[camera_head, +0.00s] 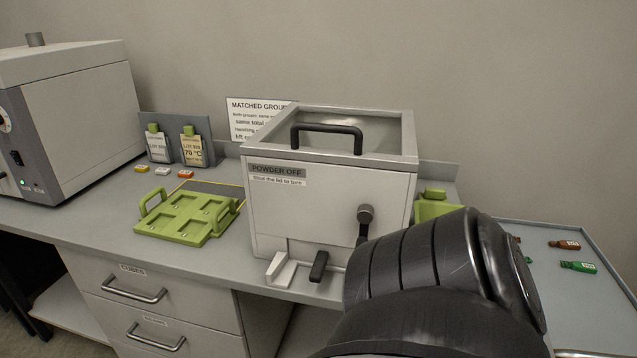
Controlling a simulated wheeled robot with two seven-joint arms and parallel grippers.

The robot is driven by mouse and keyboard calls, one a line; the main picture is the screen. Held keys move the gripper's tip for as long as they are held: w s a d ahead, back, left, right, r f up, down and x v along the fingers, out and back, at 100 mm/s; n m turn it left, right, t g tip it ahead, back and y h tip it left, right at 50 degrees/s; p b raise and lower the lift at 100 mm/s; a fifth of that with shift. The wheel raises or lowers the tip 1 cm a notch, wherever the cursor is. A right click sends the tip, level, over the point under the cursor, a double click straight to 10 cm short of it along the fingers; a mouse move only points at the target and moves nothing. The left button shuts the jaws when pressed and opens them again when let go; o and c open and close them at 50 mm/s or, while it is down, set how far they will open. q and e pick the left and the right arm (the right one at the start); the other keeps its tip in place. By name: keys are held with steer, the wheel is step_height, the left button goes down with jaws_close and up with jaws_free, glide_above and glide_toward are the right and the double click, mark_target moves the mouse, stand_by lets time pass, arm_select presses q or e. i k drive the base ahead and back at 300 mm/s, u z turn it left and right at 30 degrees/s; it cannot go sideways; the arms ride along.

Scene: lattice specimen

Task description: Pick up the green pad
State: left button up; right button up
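Several green things show, and I cannot tell for sure which is the pad. A lime-green tray (187,220) with raised handles and square recesses lies flat on the bench, left of the white box. Another lime-green piece (432,207) stands behind the box's right side, partly hidden by the box and my dark arm. A small dark green piece (578,266) with a pale label lies on the grey surface at the far right. Part of another green bit (528,260) shows at my arm's edge. Neither of my grippers is in view.
A white box (330,205) labelled "POWDER OFF", with a lidded top and black handle, stands mid-bench. A grey machine (80,110) stands at left. Card holders (190,147) and small coloured pieces (163,171) sit behind the tray. A reddish-brown piece (564,245) lies at right.

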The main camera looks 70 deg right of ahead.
mark_target(431, 194)
steer(key=u, duration=0.3)
steer(key=k, duration=0.95)
steer(key=z, duration=1.65)
